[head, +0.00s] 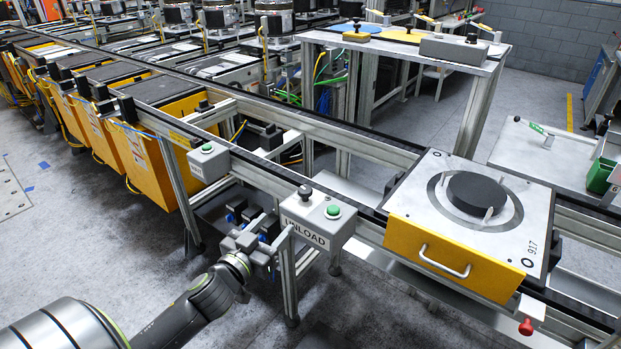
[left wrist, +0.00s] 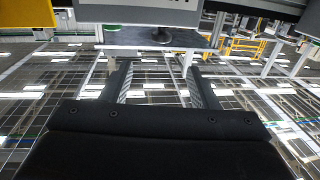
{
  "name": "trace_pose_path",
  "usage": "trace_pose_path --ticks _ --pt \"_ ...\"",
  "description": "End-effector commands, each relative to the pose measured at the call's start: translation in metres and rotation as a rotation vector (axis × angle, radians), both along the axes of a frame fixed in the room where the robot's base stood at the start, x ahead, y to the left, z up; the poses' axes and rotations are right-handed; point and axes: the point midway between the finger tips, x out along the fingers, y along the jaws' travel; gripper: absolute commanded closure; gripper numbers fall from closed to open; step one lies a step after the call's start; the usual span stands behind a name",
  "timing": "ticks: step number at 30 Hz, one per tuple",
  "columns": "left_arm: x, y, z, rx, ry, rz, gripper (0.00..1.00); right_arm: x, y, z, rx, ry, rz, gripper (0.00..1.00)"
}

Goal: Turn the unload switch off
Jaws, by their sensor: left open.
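The grey UNLOAD box (head: 312,228) is mounted on the near rail of the conveyor. It carries a black knob switch (head: 305,192) on its left and a green button (head: 333,211) on its right. I cannot tell which position the switch is in. My left gripper (head: 256,222) is just left of the box, open and empty, apart from the switch. In the left wrist view the two fingers of my left gripper (left wrist: 159,70) are spread. My right gripper is not in view.
A pallet (head: 440,238) with a yellow front, a handle and a black disc sits on the conveyor to the right. A smaller control box (head: 208,161) with a green button is on the rail to the left. Yellow units (head: 150,160) line the left side. Grey floor is clear in front.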

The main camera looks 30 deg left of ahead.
Motion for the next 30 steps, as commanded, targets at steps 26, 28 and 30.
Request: trace_pose_path --ticks 26,28,30 --pt "0.147 0.009 0.001 0.0 0.0 0.004 0.46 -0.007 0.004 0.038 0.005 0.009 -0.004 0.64" --pt "0.155 0.01 0.001 0.001 -0.001 0.004 0.46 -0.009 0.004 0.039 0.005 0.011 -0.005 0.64" --pt "0.161 0.01 0.001 0.001 -0.001 0.003 0.46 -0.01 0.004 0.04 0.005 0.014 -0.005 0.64"
